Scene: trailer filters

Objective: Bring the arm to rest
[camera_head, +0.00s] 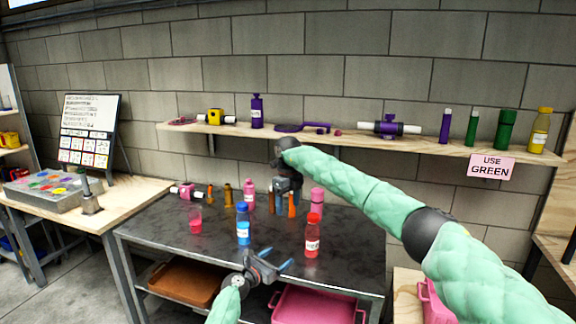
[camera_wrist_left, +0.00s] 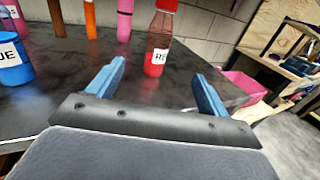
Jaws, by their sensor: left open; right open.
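My left gripper (camera_head: 272,263) is low at the front edge of the dark table (camera_head: 165,232). Its blue fingers are apart and empty; they also show in the left wrist view (camera_wrist_left: 157,88). The right arm reaches in from the right, across the table's right part. A red-filled bottle (camera_head: 312,236) stands beyond the left gripper, and it shows past the fingers in the left wrist view (camera_wrist_left: 159,45). A blue-filled bottle (camera_head: 243,224) stands left of it.
A pink bottle (camera_head: 317,200), a pink cup (camera_head: 195,220) and several small bottles stand on the table. A wall shelf (camera_head: 350,139) holds purple, green and yellow items above a "USE GREEN" sign (camera_head: 491,167). Orange (camera_head: 185,283) and pink (camera_head: 315,305) bins sit below.

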